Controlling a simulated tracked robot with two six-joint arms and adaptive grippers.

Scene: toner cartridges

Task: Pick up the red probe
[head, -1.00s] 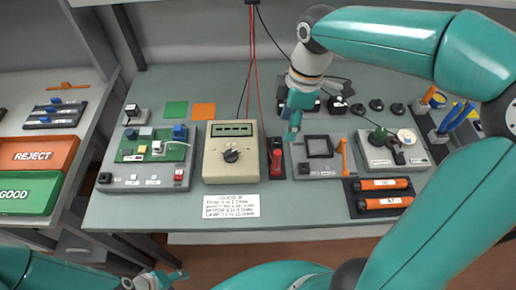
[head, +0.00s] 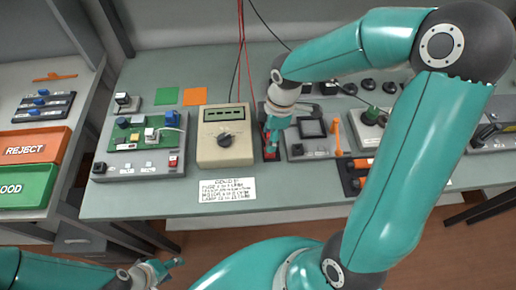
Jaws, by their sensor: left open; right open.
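The red probe (head: 271,154) stands in its narrow dark holder on the bench, just right of the beige multimeter (head: 226,136). Most of it is hidden behind my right gripper. My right gripper (head: 271,142) points down right at the probe, with its fingers open; I cannot tell whether they are around it or touching it. My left gripper (head: 172,270) is open and empty, low in front of the bench, far from the probe.
A grey board with a green circuit (head: 150,140) is left of the meter. A grey fixture with a dark square (head: 311,129) stands close right of the probe. A printed card (head: 228,189) lies in front. Red and black leads hang behind.

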